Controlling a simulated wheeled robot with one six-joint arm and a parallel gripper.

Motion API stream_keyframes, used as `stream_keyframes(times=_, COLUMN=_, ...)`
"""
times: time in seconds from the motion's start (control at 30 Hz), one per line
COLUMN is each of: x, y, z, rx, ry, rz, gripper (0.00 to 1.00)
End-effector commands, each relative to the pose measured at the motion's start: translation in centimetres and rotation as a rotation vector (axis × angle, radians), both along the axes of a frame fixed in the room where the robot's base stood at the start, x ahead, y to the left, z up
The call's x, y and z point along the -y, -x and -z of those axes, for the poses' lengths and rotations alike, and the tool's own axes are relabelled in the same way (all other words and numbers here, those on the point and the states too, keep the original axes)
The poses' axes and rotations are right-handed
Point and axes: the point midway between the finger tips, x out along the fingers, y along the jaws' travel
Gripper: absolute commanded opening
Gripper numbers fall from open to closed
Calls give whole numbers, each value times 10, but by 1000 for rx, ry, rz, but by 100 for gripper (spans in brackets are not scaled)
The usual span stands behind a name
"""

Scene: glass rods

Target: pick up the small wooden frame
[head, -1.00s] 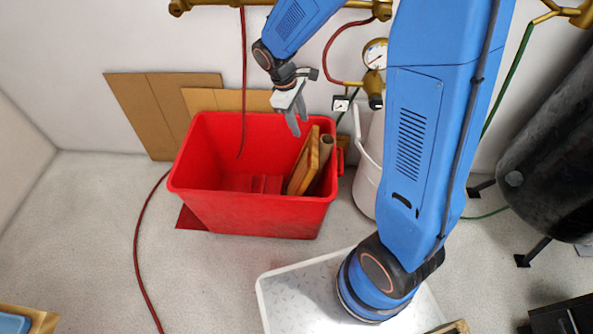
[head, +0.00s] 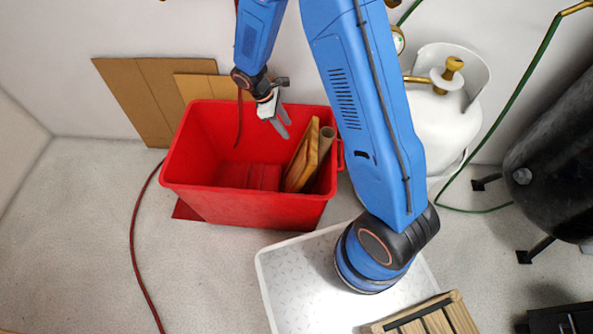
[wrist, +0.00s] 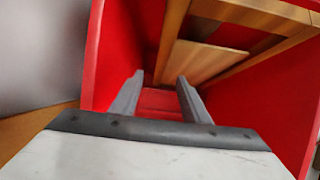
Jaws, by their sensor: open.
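The small wooden frame (head: 305,158) leans steeply inside the right part of the red bin (head: 245,208). In the wrist view, its light wooden bars (wrist: 172,38) run across the upper right, with a wooden panel (wrist: 205,60) beside them; its lower part is not clear. My gripper (head: 284,131) is open and empty, over the bin opening and just left of the frame's top. In the wrist view its two fingers (wrist: 160,78) point into the bin, and nothing is between them.
A brown roll (head: 325,142) stands right of the frame in the bin. Cardboard sheets (head: 140,95) lean on the wall behind. A white gas cylinder (head: 440,120) stands to the right. A white tray (head: 290,285) lies in front, with a wooden crate (head: 430,318) near it.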

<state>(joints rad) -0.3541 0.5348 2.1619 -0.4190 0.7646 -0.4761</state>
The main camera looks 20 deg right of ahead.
Motion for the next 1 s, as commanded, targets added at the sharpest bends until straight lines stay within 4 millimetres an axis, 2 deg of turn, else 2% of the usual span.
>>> stream_keyframes(times=0.2, x=15, y=7, z=36, rx=-3, ry=1, rz=2, gripper=42)
stream_keyframes(times=0.4, x=25, y=11, z=63, rx=-1, ry=1, rz=1, gripper=42)
stream_keyframes(times=0.67, x=30, y=14, z=77, rx=-1, ry=1, rz=1, gripper=42)
stream_keyframes(times=1.0, x=44, y=23, z=115, rx=-1, ry=0, rz=1, gripper=42)
